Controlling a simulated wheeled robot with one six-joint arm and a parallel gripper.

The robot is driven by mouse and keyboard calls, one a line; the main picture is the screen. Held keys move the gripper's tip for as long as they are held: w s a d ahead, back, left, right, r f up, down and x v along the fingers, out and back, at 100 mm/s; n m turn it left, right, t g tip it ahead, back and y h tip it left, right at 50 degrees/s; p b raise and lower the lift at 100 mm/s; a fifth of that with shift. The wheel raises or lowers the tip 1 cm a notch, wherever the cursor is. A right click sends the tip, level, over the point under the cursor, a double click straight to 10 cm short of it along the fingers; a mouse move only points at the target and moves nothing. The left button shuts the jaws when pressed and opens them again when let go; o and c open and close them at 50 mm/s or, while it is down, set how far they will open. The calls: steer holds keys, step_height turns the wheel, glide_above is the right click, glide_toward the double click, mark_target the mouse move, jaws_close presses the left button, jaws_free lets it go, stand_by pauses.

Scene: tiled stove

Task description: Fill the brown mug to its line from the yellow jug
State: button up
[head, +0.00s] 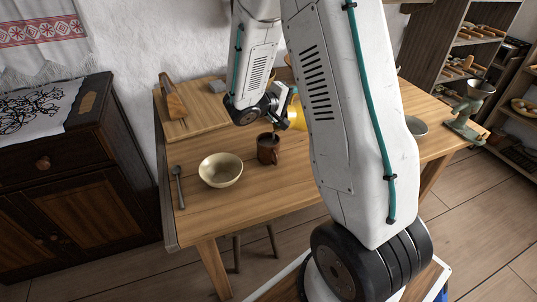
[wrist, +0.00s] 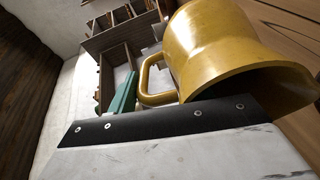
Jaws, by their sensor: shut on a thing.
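The brown mug (head: 268,150) stands upright on the wooden table, right of the pale bowl. The yellow jug (head: 298,114) is up behind the mug, partly hidden by my arm. In the wrist view the yellow jug (wrist: 215,45) is large and tilted, its open mouth toward the lower right and its handle on the left. My gripper (head: 280,101) is shut on the jug, above and slightly behind the mug. A small dark streak shows at the mug's rim; I cannot tell whether it is liquid. The mug's line and fill level are not visible.
The pale bowl (head: 220,170) and a spoon (head: 178,187) lie to the left on the table (head: 247,205). A wooden board (head: 195,118) with a slanted wooden block is behind. A grey dish (head: 417,126) and a green grinder (head: 466,118) stand at right.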

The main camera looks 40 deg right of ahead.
mark_target(301, 104)
steer(key=d+f+y, duration=0.1)
steer(key=d+y, duration=0.1)
steer(key=d+f+y, duration=0.1)
steer(key=shift+s+d+f, duration=0.1)
steer(key=shift+s+f, duration=0.15)
steer(key=shift+f, duration=0.1)
steer(key=shift+s+d+f+m+y+b, duration=0.15)
steer(key=shift+d+f+y+b, duration=0.15)
steer(key=shift+f+y, duration=0.25)
steer(key=shift+w+d+f+m+y+b, duration=0.15)
steer(key=shift+d+f+y+b, duration=0.15)
steer(key=shift+y, duration=0.35)
steer(key=shift+s+d+t+y, duration=0.25)
steer(key=shift+d+y, duration=0.3)
steer(key=shift+y, duration=0.35)
steer(key=shift+s+d+f+t+y+b, duration=0.15)
steer(key=shift+d+f+y+b, duration=0.15)
steer(key=shift+d+y+b, duration=0.5)
steer(key=shift+w+d+f+t+y+b, duration=0.1)
steer(key=shift+d+f+y+b, duration=0.15)
steer(key=shift+d+y+b, duration=0.5)
steer(key=shift+s+d+r+y+b, duration=0.1)
steer(key=shift+d+r+y+b, duration=0.7)
steer(key=shift+y, duration=0.3)
steer(key=shift+s+d+r+y+b, duration=0.1)
steer(key=shift+d+r+y+b, duration=0.6)
steer(key=shift+y, duration=0.35)
